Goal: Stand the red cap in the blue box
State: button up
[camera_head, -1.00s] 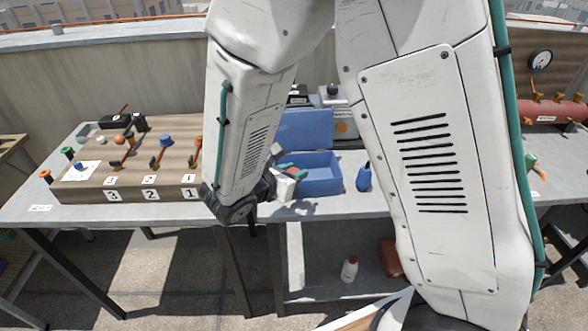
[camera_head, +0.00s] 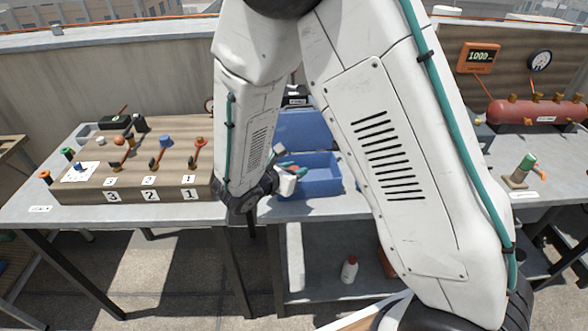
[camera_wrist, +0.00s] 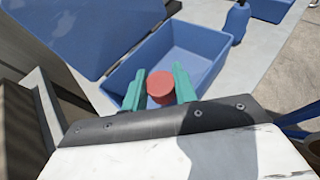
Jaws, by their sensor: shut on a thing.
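In the wrist view my gripper (camera_wrist: 160,88) has its two green fingers shut on the red cap (camera_wrist: 160,86), one finger on each side of it. The cap's round red face shows between the fingertips. Beyond and around it is the blue box (camera_wrist: 207,65), with its lid open at the left. The cap shows over the near part of the box; I cannot tell its height above the floor. In the head view the blue box (camera_head: 318,180) stands on the grey table, and my gripper (camera_head: 290,170) is at its left side, partly hidden by my arm.
A blue bottle (camera_wrist: 236,22) stands beside the box in the wrist view. A wooden block with numbered levers (camera_head: 130,165) is on the table to the left. A white bottle (camera_head: 349,269) stands on the lower shelf. A red tank (camera_head: 535,112) is at the right.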

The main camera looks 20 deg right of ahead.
jog(key=shift+f, duration=0.6)
jog(key=o, duration=0.9)
jog(key=shift+o, duration=0.2)
